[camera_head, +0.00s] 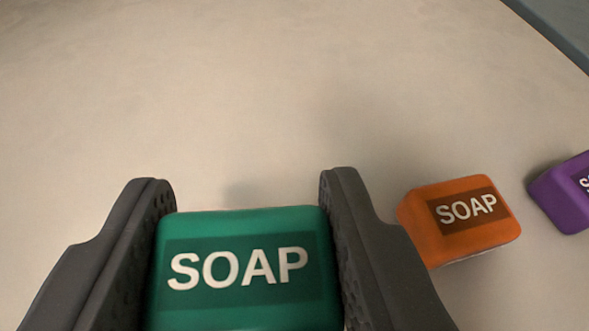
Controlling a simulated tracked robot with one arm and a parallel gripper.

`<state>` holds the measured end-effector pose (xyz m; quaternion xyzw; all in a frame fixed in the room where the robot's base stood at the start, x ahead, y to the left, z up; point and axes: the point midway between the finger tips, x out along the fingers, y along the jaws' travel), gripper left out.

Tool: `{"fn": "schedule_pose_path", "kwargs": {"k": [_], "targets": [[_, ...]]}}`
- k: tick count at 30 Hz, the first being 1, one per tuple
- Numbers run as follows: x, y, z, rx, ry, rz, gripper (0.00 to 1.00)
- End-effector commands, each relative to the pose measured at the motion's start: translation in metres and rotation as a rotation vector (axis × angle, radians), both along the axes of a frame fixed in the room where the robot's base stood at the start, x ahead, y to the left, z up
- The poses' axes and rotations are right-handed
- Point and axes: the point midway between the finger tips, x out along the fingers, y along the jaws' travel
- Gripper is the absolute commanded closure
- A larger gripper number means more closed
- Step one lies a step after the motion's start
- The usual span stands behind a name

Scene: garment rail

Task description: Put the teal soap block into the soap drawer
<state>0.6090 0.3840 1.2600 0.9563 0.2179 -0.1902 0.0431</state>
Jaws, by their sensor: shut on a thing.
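The teal soap block (240,228) is at the bottom middle of the head camera view, with white "SOAP" lettering facing me. My gripper (246,190) is shut on it, one dark finger pressed to each side. Its lower part is cut off by the frame edge. I cannot tell for certain whether it touches the surface below or is held just above it. The soap drawer is not in view.
An orange soap block (462,238) lies just right of my right finger. A purple soap block (566,197) is partly cut off at the right edge. A grey-green edge (562,28) crosses the top right corner. The pale surface (240,90) ahead is clear.

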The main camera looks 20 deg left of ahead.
Motion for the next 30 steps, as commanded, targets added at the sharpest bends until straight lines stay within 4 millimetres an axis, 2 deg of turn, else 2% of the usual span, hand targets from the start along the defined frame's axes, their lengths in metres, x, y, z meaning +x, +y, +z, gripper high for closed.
{"fn": "schedule_pose_path", "kwargs": {"k": [9, 16, 30], "targets": [[0.020, 0.000, -0.004, -0.002, 0.004, -0.003, 0.80], [0.018, 0.000, -0.031, -0.001, 0.002, 0.000, 0.80], [0.018, -0.001, -0.039, 0.000, 0.001, -0.002, 0.80]]}}
